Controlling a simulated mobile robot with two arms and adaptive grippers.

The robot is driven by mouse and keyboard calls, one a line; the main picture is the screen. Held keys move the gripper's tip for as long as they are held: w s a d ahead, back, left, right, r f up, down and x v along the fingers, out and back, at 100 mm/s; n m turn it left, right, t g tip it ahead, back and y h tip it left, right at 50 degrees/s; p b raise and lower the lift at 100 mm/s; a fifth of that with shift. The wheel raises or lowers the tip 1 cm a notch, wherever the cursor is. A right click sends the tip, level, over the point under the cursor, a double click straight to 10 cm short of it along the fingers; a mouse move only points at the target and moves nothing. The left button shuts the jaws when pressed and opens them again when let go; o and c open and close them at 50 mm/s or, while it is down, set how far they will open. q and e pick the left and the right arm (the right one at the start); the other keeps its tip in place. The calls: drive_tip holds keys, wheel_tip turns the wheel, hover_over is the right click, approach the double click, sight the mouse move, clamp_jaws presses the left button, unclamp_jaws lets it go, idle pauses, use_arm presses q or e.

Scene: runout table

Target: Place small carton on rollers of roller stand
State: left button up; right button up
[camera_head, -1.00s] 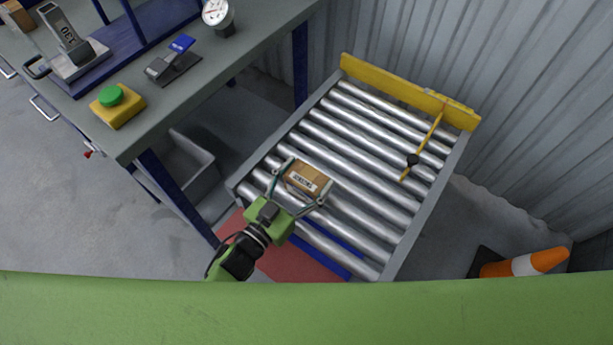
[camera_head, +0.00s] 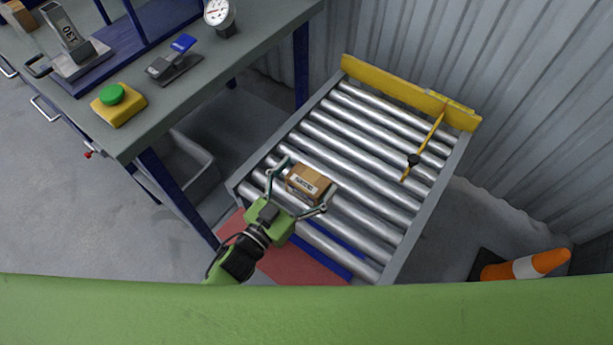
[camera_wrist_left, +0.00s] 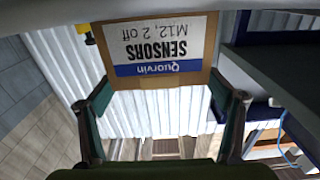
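The small carton (camera_head: 308,184), brown with a white label, appears to rest on the near-left rollers of the roller stand (camera_head: 408,246). In the left wrist view the carton (camera_wrist_left: 158,52) fills the upper middle, its label reading "SENSORS". My left gripper (camera_head: 299,184) is open, with its fingers spread on either side of the carton's near end and a gap beside it in the head view. Both fingers also show in the left wrist view (camera_wrist_left: 160,90). The carton's underside is hidden. My right gripper is not in view.
A yellow end stop (camera_head: 400,90) and a thin yellow bar (camera_head: 424,143) stand at the stand's far end. A workbench (camera_head: 215,80) is at the left, with a grey bin (camera_head: 190,165) beneath. An orange cone (camera_head: 535,264) lies at right. The middle rollers are clear.

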use_arm(q)
drive_tip(key=shift+s+f, duration=0.25)
drive_tip(key=shift+f, duration=0.6)
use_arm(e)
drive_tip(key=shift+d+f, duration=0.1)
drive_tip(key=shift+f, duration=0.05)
use_arm(q)
drive_tip(key=shift+w+r+p, duration=0.1)
drive_tip(key=shift+r+p, duration=0.35)
drive_tip(key=shift+r, duration=0.1)
drive_tip(key=p+v, duration=0.1)
drive_tip(key=v, duration=0.3)
drive_tip(key=shift+s+a+r, duration=0.1)
drive_tip(key=shift+s+a, duration=0.15)
drive_tip(key=p+v, duration=0.1)
drive_tip(key=v, duration=0.6)
drive_tip(key=shift+r+p, duration=0.3)
drive_tip(key=shift+r, duration=0.05)
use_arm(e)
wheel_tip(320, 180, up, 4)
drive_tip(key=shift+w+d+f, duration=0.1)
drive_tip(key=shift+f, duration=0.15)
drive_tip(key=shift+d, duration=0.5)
